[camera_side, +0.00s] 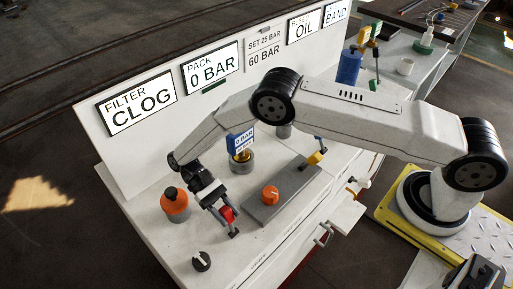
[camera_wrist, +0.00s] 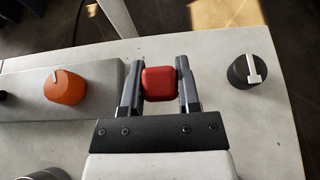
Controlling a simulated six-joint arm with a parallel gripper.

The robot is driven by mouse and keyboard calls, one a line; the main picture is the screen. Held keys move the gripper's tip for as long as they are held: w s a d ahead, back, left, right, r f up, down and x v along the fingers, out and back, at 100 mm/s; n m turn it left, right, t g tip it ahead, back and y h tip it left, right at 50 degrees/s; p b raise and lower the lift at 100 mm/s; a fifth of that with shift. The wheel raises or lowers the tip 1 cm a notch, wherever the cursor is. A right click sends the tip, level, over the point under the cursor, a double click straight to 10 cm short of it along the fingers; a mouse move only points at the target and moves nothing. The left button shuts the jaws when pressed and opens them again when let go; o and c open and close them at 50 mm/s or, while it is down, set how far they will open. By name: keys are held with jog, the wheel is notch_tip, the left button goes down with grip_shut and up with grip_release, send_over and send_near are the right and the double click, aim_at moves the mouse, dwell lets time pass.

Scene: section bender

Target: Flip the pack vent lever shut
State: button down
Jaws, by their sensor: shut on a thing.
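My gripper (camera_wrist: 160,85) is low over the front of the bench top. Its two fingers are shut on a red lever grip (camera_wrist: 160,84), one finger on each side. The grip also shows red at my fingers in the side view (camera_side: 227,213). It looks like the handle of the pack vent lever, but no label on it is readable. The lever's pivot and its exact angle are hidden by my gripper. The pack sign (camera_side: 210,70) on the back panel reads 0 BAR.
An orange knob (camera_side: 270,194) sits on a grey plate (camera_side: 285,198) right of my gripper. A black knob (camera_side: 201,261) is near the front edge. An orange black-topped fitting (camera_side: 175,204) stands to the left.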

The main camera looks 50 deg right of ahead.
jog(key=shift+w+f+g, duration=0.1)
jog(key=shift+w+g, duration=0.25)
jog(key=shift+g, duration=0.05)
jog(key=shift+w+g, duration=0.1)
jog(key=shift+g, duration=0.2)
jog(key=shift+c, duration=1.6)
grip_release()
jog(key=shift+r, duration=1.65)
jog(key=s+d+r, duration=0.6)
jog(key=s+r, duration=0.3)
jog(key=s, duration=0.3)
jog(key=shift+s+r, duration=0.3)
jog(key=shift+r, duration=0.05)
